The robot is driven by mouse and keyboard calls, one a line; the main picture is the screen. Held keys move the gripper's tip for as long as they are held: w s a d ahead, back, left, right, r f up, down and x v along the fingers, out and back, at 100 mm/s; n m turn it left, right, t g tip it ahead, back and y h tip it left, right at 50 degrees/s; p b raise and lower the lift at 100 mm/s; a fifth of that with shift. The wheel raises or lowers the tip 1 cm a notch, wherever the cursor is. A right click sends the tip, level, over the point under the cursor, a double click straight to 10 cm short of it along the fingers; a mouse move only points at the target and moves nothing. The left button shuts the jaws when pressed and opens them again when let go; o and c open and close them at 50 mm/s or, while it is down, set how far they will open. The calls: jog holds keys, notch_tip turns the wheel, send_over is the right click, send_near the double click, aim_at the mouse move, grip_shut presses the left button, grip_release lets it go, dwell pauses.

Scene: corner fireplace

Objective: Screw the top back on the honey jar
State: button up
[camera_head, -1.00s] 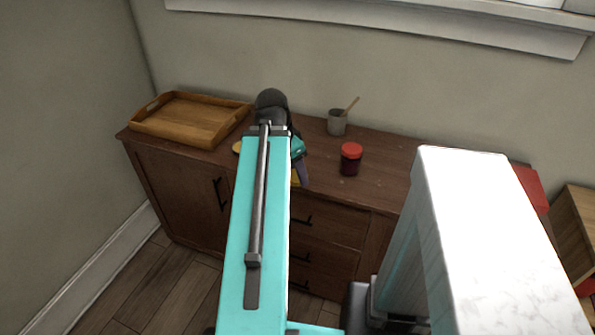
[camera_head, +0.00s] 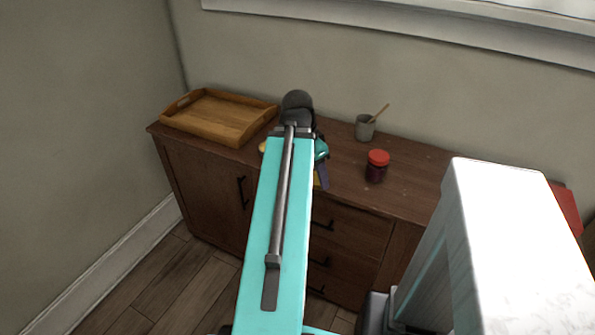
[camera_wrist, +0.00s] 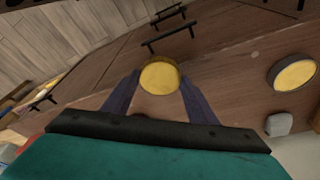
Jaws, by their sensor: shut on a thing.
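My gripper (camera_wrist: 152,88) is shut on a round, yellow-topped thing that looks like the honey jar's lid (camera_wrist: 160,74). The purple fingers press on its two sides, over the wooden top of the cabinet. I cannot tell whether the jar is hidden under it. In the head view my arm covers most of this spot, and a finger of my gripper (camera_head: 323,172) shows beside a bit of yellow.
On the brown cabinet (camera_head: 410,200) stand a wooden tray (camera_head: 215,137) at the left, a red-lidded dark jar (camera_head: 376,170) right of my gripper, and a grey cup (camera_head: 365,130) with a wooden stick behind. A wall and window ledge (camera_head: 400,30) close the back.

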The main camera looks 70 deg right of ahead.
jog(key=w+a+r+n+t, duration=0.1)
jog(key=w+a+n, duration=0.15)
jog(key=w, duration=0.75)
jog(key=w+a+r+n+t, duration=0.1)
jog(key=w+n, duration=0.3)
jog(key=w, duration=0.6)
jog(key=w+a+r+n+t, duration=0.1)
jog(key=w+a+n, duration=0.4)
jog(key=w, duration=0.5)
jog(key=w+a+r+n, duration=0.1)
jog(key=w+a+n, duration=0.1)
jog(key=w+a, duration=0.65)
jog(key=w+a+r+n, duration=0.1)
jog(key=w+a+n, duration=0.3)
jog(key=a, duration=0.8)
jog(key=w+a+r+n+t+y, duration=0.1)
jog(key=w+a+n, duration=0.3)
jog(key=w+a, duration=0.4)
jog(key=w+a+r+n+t, duration=0.1)
jog(key=w+a+n, duration=0.4)
jog(key=a, duration=1.2)
jog(key=shift+w+a+r+y, duration=0.25)
jog(key=shift+w+y, duration=0.15)
jog(key=shift+w, duration=0.25)
jog(key=shift+s+d, duration=0.1)
